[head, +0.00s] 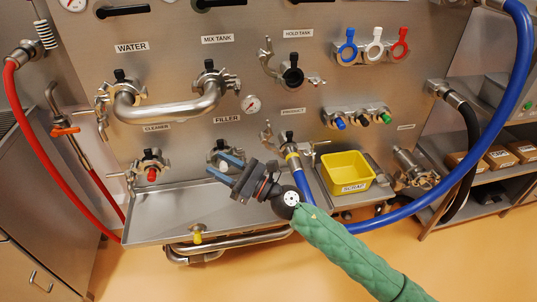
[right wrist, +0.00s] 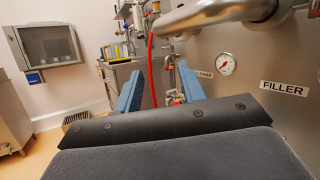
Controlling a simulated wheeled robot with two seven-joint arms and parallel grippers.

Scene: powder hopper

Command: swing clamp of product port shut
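The product port, under a small label (head: 292,112), has the end of a blue hose (head: 303,187) with a yellow band at its mouth. Its clamp (head: 266,136) shows as a metal jaw standing out to the left, with a bolt piece (head: 319,148) out to the right; it looks open around the hose end. My right gripper (head: 222,166) is in front of the filler port, left of and below the clamp, not touching it. Its blue fingers are apart with nothing between them, as the right wrist view (right wrist: 160,88) also shows. My left gripper is not in view.
A drip tray (head: 150,229) runs below the ports. A yellow scrap bin (head: 347,171) stands right of the blue hose. The filler port (head: 222,148) is partly behind my right gripper. A bent pipe (head: 168,110) joins the water and mix tank ports above.

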